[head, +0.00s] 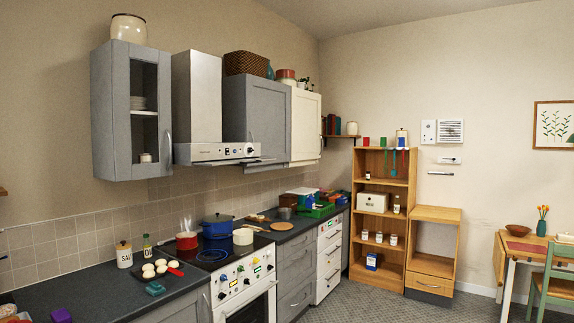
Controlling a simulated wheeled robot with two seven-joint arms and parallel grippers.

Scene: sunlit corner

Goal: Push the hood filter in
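The grey range hood (197,100) hangs on the left wall above the stove, between two wall cabinets. Its front strip (212,152) carries small knobs. A thin flat panel (258,161), which looks like the hood filter, juts out past the strip at the hood's lower right edge. How far it sticks out is hard to tell at this size. Neither of my grippers is in view, and nothing touches the hood.
The stove (246,284) below holds a red pot (187,242), a blue pot (217,228) and a cream pot (243,237); steam rises there. Open floor (375,300) lies right of the counter. A table (515,250) stands at right.

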